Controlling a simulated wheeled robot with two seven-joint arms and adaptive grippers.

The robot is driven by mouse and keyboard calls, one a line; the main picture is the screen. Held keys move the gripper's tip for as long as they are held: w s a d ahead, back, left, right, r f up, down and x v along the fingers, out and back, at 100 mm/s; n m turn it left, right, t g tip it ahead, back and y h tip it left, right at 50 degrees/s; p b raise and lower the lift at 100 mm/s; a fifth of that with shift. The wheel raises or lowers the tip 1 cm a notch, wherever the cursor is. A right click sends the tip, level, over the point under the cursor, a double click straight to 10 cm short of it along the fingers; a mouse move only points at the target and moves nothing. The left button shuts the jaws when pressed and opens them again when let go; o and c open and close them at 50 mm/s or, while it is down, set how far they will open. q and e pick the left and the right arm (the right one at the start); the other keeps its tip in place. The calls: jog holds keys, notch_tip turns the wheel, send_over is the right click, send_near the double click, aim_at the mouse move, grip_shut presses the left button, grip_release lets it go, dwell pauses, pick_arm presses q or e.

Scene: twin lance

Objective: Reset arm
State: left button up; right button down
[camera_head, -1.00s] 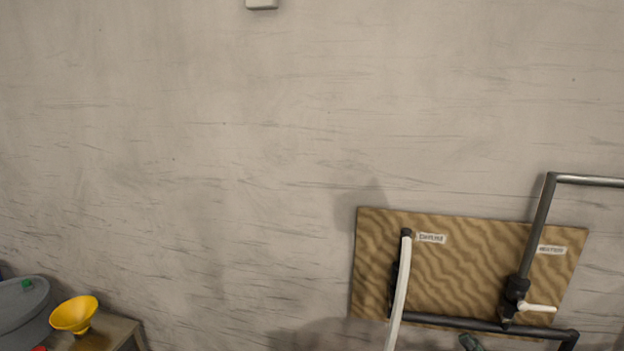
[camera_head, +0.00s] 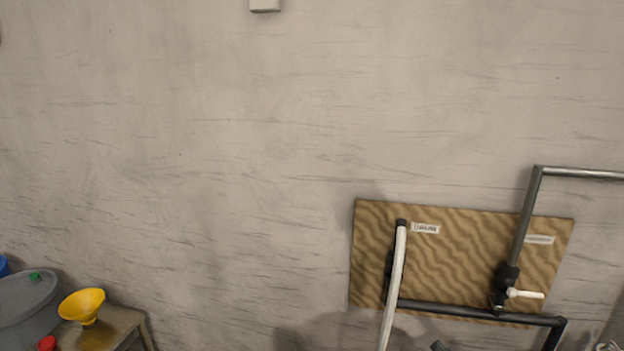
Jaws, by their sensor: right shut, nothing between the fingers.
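The tip of my right gripper (camera_head: 438,346) shows as a small dark shape at the bottom edge, in front of the wall below the patterned board. It is shut and empty, touching nothing that I can see. The rest of it and its arm are cut off by the frame. My left gripper is not in view.
A brown patterned board (camera_head: 460,262) on the wall bears dark pipes, a white hose (camera_head: 394,285) and a white-handled valve (camera_head: 525,294). At lower left, a yellow funnel (camera_head: 82,305) stands on a table (camera_head: 128,322) beside a grey drum (camera_head: 25,300).

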jog(key=s+a+f+m+g+h, duration=0.1)
jog(key=s+f+m+g+h, duration=0.15)
jog(key=f+h, duration=0.65)
jog(key=s+a+f+m+g+h, duration=0.1)
jog(key=s+f+m+h, duration=0.3)
jog(key=f, duration=0.9)
jog(key=s+d+f+g+h, duration=0.1)
jog(key=s+f+g, duration=0.25)
jog(key=s, duration=0.65)
jog(key=s+d+f+g+h, duration=0.1)
jog(key=s+f+g+h, duration=0.2)
jog(key=s, duration=0.7)
jog(key=s+d+f+g, duration=0.1)
jog(key=s+f+g, duration=0.3)
jog(key=s, duration=0.6)
notch_tip(320, 180, down, 29)
jog(key=s+n+g, duration=0.1)
jog(key=s+g, duration=0.1)
jog(key=s+f+g+b, duration=0.1)
jog(key=s+f, duration=1.7)
jog(key=shift+s+a+f+n, duration=0.25)
jog(key=shift+s+a+n, duration=0.1)
jog(key=shift+a, duration=0.1)
